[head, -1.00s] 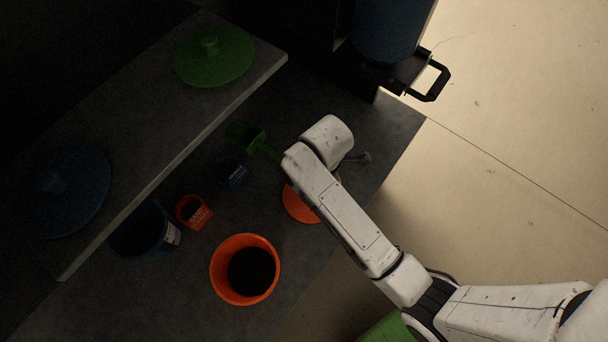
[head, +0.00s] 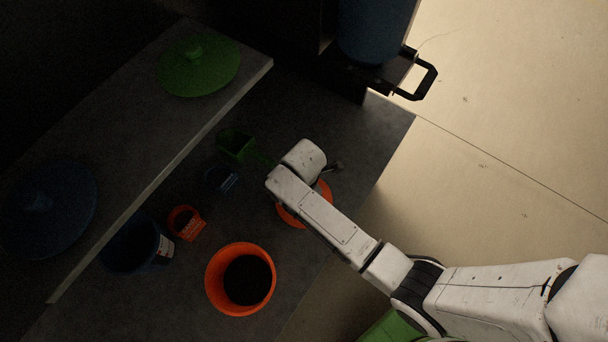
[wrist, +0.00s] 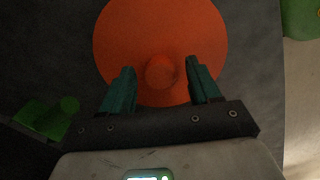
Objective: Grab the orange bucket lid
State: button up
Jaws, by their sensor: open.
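The orange bucket lid (wrist: 160,25) is a round disc with a knob (wrist: 161,72) at its middle. In the head view the lid (head: 289,213) lies on the dark counter, partly hidden by my arm. My gripper (wrist: 161,78) is open in the wrist view. Its two teal fingers stand apart on either side of the knob, over the lid. I cannot tell how far the fingertips are above the lid. In the head view my wrist covers most of the gripper.
An orange bucket (head: 216,290) with dark contents stands on the counter, near a blue bucket (head: 135,248) and small orange container (head: 186,222). A green scoop (head: 235,145) lies behind. A raised shelf (head: 150,165) holds a green lid (head: 200,70) and a blue lid (head: 45,215).

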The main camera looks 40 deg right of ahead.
jog(key=shift+f, duration=0.55)
jog(key=c, duration=1.1)
jog(key=shift+r, duration=0.1)
